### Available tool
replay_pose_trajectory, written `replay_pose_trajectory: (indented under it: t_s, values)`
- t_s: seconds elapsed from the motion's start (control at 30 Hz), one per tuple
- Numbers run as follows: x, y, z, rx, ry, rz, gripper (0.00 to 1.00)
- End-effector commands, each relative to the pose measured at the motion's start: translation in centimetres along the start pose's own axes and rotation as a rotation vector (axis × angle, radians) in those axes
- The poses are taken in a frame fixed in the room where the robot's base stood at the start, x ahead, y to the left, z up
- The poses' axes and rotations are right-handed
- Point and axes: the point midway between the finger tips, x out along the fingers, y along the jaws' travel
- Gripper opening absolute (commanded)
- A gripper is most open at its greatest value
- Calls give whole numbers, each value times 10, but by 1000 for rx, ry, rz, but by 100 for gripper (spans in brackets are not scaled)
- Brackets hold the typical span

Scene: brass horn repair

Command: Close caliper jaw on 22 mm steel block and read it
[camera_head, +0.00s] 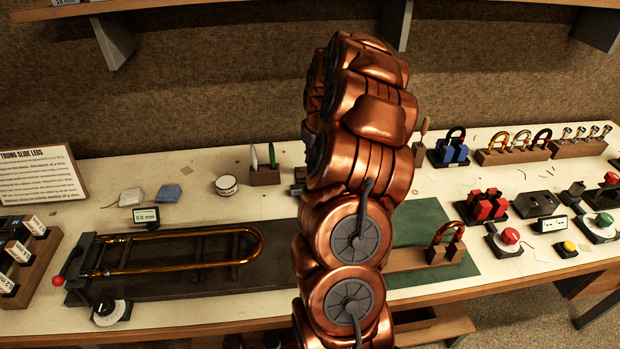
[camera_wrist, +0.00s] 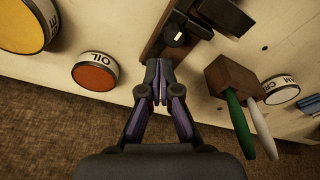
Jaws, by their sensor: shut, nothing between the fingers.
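In the wrist view my gripper (camera_wrist: 158,78) is shut and empty, its fingertips together over the bench. Just beyond the fingertips is a brown wooden strip (camera_wrist: 157,42) with dark parts on it. One dark part, which looks like the caliper, has a small white display (camera_wrist: 178,38); its reading is too small to make out. A dark block-like shape (camera_wrist: 226,14) lies beside it at the top edge; I cannot tell whether it is the steel block. In the head view my arm hides my gripper and most of this spot; only a small dark piece (camera_head: 297,188) shows left of the arm.
A wooden holder (camera_wrist: 230,75) with green and white-handled tools and a white tin (camera_wrist: 281,90) stand right of my gripper. An orange-topped OIL tin (camera_wrist: 95,72) and a yellow-topped tin (camera_wrist: 30,22) stand left. The slide fixture (camera_head: 170,270) fills the bench's front left.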

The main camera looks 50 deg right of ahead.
Motion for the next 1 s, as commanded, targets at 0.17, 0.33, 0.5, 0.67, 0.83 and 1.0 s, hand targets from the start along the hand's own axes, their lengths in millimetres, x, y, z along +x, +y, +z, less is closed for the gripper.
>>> replay_pose_trajectory:
  t_s: [0.17, 0.33, 0.5, 0.67, 0.83, 1.0]
  values:
    - [5, 0, 1, 0, 0, 0, 0]
    - [9, 0, 2, 0, 0, 0, 0]
    - [13, 0, 3, 0, 0, 0, 0]
    - [17, 0, 3, 0, 0, 0, 0]
    - [21, 0, 4, 0, 0, 0, 0]
    - [22, 0, 4, 0, 0, 0, 0]
